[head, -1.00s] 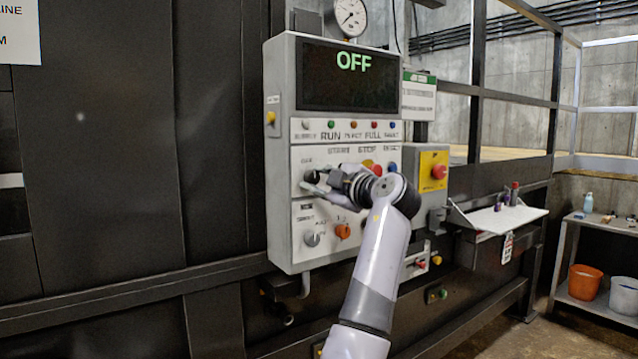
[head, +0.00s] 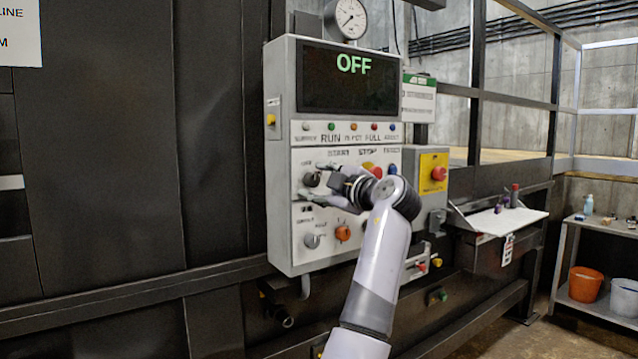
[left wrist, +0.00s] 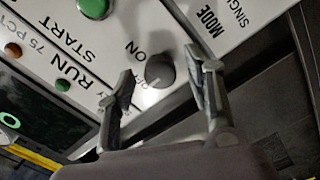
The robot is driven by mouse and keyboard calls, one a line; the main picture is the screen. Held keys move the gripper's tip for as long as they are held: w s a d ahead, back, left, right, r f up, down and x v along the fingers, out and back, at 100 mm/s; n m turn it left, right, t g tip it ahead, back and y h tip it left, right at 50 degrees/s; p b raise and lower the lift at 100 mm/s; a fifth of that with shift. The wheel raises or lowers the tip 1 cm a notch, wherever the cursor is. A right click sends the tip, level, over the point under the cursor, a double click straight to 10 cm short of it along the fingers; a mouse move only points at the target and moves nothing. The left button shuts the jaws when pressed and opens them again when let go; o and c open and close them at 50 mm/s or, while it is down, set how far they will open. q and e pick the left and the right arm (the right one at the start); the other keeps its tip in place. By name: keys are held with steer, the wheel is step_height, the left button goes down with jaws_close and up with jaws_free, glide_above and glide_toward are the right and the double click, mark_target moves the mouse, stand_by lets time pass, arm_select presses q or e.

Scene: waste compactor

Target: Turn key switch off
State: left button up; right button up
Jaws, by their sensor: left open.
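The key switch is a dark round knob (head: 311,179) on the grey control panel (head: 283,150). In the left wrist view the knob (left wrist: 160,71) shows between my fingers, with "ON" printed beside it and another label partly hidden by a finger. A light mark on the knob's lower edge faces that hidden label's side. My left gripper (head: 318,183) is open in front of the switch; its fingers (left wrist: 162,78) stand apart on either side of the knob, with visible gaps. The panel display (head: 347,78) reads "OFF". My right gripper is not in view.
An orange selector (head: 343,233) and a grey one (head: 312,240) sit below the switch. A red emergency button (head: 438,173) on a yellow plate is at the right. In the left wrist view a green button (left wrist: 95,7) lies near the switch.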

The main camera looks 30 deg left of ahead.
arm_select(q)
steer(key=v, duration=1.2)
steer(key=shift+w, duration=0.1)
